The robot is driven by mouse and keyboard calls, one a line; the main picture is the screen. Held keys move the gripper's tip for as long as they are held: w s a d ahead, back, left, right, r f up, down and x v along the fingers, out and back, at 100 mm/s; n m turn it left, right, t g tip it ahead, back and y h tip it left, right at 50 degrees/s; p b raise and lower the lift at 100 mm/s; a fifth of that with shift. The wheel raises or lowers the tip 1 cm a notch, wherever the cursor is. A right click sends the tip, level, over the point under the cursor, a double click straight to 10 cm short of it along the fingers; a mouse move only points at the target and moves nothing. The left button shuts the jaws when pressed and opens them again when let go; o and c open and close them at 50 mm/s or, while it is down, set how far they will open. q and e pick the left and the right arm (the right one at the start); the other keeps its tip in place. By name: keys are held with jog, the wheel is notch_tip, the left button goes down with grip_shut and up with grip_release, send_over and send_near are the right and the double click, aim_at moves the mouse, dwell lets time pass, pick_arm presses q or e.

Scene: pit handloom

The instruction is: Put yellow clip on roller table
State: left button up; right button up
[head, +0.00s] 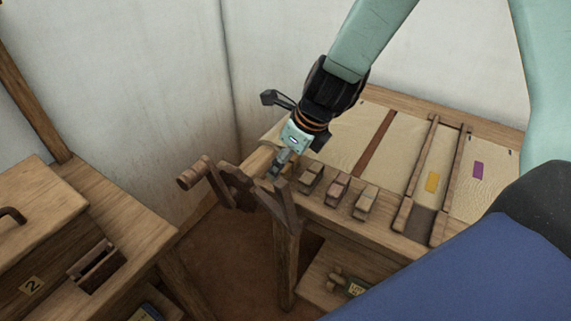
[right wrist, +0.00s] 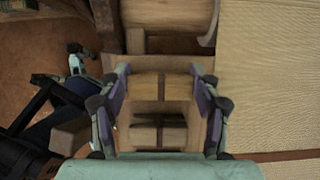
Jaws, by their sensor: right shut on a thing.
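My right gripper (head: 280,168) is at the left end of the row of wooden clips, beside the crank of the roller table (head: 395,237). In the head view the gripper mostly hides that clip. I cannot tell whether it touches the tabletop. My left gripper is not in view.
Other wooden clips (head: 311,178) (head: 337,188) (head: 366,201) stand along the table's front edge. A wooden crank (head: 205,174) juts out at the left. A wooden bench (head: 110,225) stands at left.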

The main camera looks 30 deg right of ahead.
jog(key=shift+a+r, duration=0.15)
jog(key=shift+r, duration=0.05)
jog(key=shift+f, duration=0.15)
jog(key=o, duration=0.5)
jog(key=shift+f, duration=0.15)
jog(key=o, duration=0.3)
jog(key=shift+o, duration=1)
